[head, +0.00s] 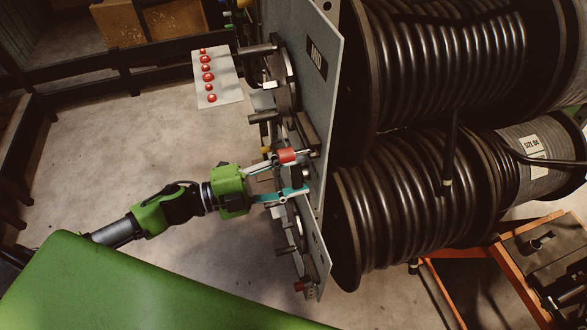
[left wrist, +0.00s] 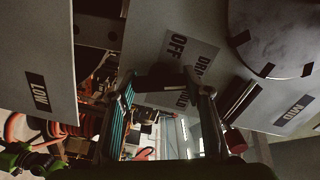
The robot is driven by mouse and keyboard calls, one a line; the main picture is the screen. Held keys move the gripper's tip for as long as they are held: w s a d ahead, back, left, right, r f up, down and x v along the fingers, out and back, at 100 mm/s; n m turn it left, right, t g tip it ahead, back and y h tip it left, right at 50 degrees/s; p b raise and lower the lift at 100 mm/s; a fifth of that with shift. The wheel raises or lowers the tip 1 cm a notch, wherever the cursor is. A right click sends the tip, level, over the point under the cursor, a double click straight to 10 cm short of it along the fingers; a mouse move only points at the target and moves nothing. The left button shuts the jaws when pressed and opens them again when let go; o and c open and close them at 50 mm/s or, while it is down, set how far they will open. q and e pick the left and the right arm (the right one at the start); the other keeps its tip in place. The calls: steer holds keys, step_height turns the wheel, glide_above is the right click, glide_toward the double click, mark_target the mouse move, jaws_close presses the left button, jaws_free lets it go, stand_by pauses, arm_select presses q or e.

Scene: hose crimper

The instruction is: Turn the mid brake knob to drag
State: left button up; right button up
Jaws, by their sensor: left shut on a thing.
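My left gripper (head: 281,179) reaches the edge of the grey reel panel (head: 323,90) from the left in the head view. A plate reading OFF and DRAG (left wrist: 187,52) sits just beyond the knob. A MID label (left wrist: 291,114) is on the panel to the right. Which word the knob points at cannot be told.
A red-ended handle (head: 287,156) sticks out close beside the left gripper. It also shows in the left wrist view (left wrist: 236,141). A LOW label (left wrist: 37,91) is on the panel at left. Large hose reels (head: 420,200) stand behind the panel. Open floor (head: 120,150) lies to the left.

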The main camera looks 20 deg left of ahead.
arm_select(q)
steer(key=shift+n+p, duration=0.3)
steer(key=shift+n, duration=0.3)
steer(key=o, duration=1.1)
steer(key=v, duration=1.2)
steer(key=shift+f, duration=0.1)
